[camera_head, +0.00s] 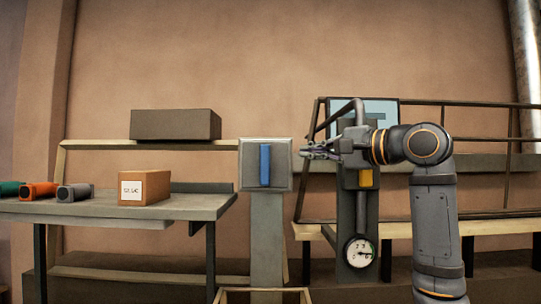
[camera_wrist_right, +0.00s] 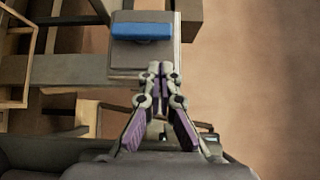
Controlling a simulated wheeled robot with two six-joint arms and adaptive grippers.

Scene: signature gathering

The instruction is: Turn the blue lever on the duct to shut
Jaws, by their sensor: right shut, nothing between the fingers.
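The blue lever (camera_head: 265,165) stands upright on the front of a square grey box, the duct fitting (camera_head: 246,182), on a grey post. In the right wrist view the lever (camera_wrist_right: 142,31) lies across the picture near the top, on its plate (camera_wrist_right: 125,62). My right gripper (camera_head: 306,152) is just right of the box in the head view, pointing left, apart from the lever. In the wrist view its fingertips (camera_wrist_right: 160,68) are together with nothing between them, below the lever. My left gripper is not in view.
A grey table (camera_head: 190,206) at left holds a labelled brown box (camera_head: 144,187) and several cylinders. A dark box (camera_head: 175,124) sits on a shelf behind. A round gauge (camera_head: 360,252) and yellow part (camera_head: 366,178) are on the right post, beside railings (camera_head: 480,103).

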